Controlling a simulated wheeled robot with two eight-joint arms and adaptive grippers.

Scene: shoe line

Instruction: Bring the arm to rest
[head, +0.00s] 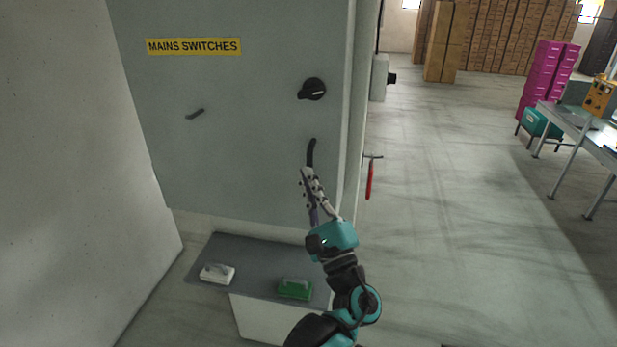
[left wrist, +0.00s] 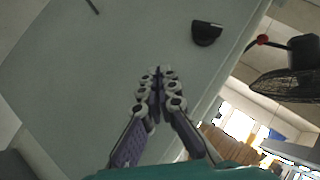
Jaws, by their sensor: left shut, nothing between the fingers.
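My left gripper (head: 306,172) is in front of the grey mains switch cabinet (head: 240,150), near its right edge. In the left wrist view its fingers (left wrist: 158,72) are together with nothing between them. In the head view a dark curved handle (head: 311,152) shows just above the fingertips; I cannot tell whether they touch it. A black rotary knob (head: 312,89) is higher on the cabinet and also shows in the left wrist view (left wrist: 207,33). My right gripper is in neither view.
A dark shelf (head: 240,258) below the cabinet holds a white block (head: 217,273) and a green block (head: 295,289). A red-handled tool (head: 370,180) is right of the cabinet. A table (head: 585,125) and magenta boxes (head: 546,75) stand at right. The floor between is clear.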

